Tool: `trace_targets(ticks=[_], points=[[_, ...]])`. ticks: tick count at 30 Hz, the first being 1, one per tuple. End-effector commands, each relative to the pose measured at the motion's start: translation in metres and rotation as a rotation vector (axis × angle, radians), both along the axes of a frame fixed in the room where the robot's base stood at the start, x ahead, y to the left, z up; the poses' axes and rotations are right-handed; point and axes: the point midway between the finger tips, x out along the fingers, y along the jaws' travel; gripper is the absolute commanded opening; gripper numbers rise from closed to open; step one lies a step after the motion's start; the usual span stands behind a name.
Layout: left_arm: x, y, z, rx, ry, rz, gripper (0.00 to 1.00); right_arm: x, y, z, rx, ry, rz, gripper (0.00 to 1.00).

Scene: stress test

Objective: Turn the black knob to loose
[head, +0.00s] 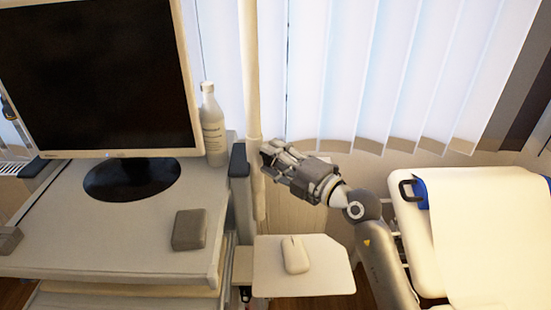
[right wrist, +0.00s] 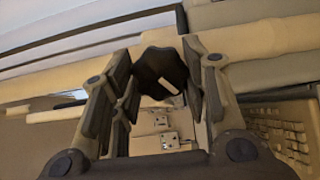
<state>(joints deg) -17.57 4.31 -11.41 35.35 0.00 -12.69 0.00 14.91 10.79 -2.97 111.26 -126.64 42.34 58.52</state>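The black knob (right wrist: 158,72) shows in the right wrist view as a dark lobed shape with a small pale mark. It lies between or just beyond the fingertips of my right gripper (right wrist: 160,62). The fingers stand apart on both sides of it, and I cannot tell whether they touch it. In the head view my right gripper (head: 268,157) reaches left to the beige pole (head: 254,100), beside the desk's right edge. My left gripper does not show.
A monitor (head: 100,75) and a white bottle (head: 213,125) stand on the desk (head: 110,225) at left. A small shelf (head: 325,275) with a mouse (head: 295,255) sits below my gripper. A white padded bed (head: 490,230) is at right. Blinds (head: 350,70) hang behind.

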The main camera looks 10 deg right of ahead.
Motion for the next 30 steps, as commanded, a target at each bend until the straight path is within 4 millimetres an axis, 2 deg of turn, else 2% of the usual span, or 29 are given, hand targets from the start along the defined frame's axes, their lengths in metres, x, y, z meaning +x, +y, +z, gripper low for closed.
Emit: trace_targets(ticks=[1, 3, 4, 17, 30], points=[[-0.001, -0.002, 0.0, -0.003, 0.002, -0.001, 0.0, 0.0, 0.0, 0.0, -0.001, 0.001, 0.0, 0.28], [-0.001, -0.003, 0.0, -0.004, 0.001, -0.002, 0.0, 0.0, 0.0, 0.0, -0.001, 0.001, 0.0, 0.19], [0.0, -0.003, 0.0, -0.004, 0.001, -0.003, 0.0, 0.0, 0.0, 0.0, -0.001, 0.001, 0.0, 0.18], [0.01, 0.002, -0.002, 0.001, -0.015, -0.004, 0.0, 0.0, -0.001, -0.002, -0.085, -0.073, -0.001, 0.18], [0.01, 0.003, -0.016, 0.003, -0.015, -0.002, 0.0, 0.0, -0.001, -0.004, -0.374, -0.33, -0.001, 0.18]])
